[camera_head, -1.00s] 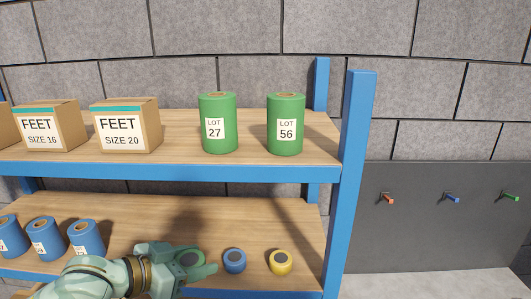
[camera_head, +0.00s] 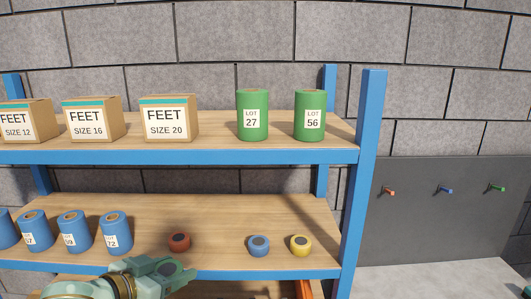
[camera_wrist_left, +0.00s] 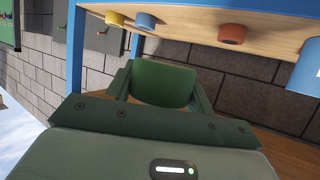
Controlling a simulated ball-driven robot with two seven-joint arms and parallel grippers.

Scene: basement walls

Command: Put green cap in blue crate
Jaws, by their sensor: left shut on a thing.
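My left gripper (camera_head: 170,269) is low in the head view, in front of the lower shelf's front edge. It is shut on the green cap (camera_wrist_left: 162,83), which shows between the two fingers in the left wrist view. In the head view, a dark round top shows between the fingers. No blue crate shows in either view. My right gripper is not in view.
On the lower shelf stand a red cap (camera_head: 179,242), a blue cap (camera_head: 259,246), a yellow cap (camera_head: 300,245) and several blue rolls (camera_head: 116,233). Boxes (camera_head: 168,119) and green rolls (camera_head: 252,115) fill the upper shelf. A blue post (camera_head: 367,180) rises at right.

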